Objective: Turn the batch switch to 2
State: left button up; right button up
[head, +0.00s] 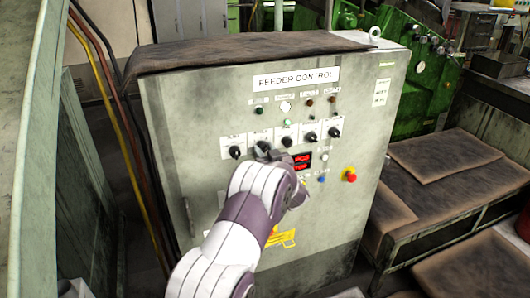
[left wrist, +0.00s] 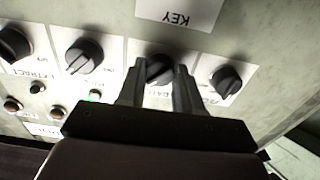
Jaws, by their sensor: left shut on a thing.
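The batch switch (left wrist: 158,68) is a black rotary knob on a white plate. In the left wrist view, the visible letters of its upside-down label seem to read "BAT". In the head view the switch (head: 262,146) is second from the left in a row of several knobs. My left gripper (left wrist: 158,80) has one finger on each side of this knob and is shut on it. In the head view my left gripper (head: 264,154) is largely hidden by my own wrist. The knob's pointer and position marks are covered, so its setting cannot be read. My right gripper is not in view.
The grey cabinet (head: 190,120) carries a "FEEDER CONTROL" sign (head: 296,79). Neighbouring knobs (head: 235,152) (head: 287,142) sit close on both sides. Cables (head: 118,110) run along the left.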

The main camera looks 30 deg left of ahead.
pick_arm(q)
jog(key=shift+f+n+b, duration=0.2)
jog(key=shift+n+b, duration=0.2)
jog(key=shift+b, duration=0.1)
jog(key=n+b, duration=1.6)
jog(key=b, duration=0.1)
jog(key=shift+r+n+b, duration=0.15)
jog(key=shift+n+b, duration=0.2)
jog(key=shift+n, duration=0.15)
jog(key=o, duration=1)
jog(key=shift+o, duration=0.2)
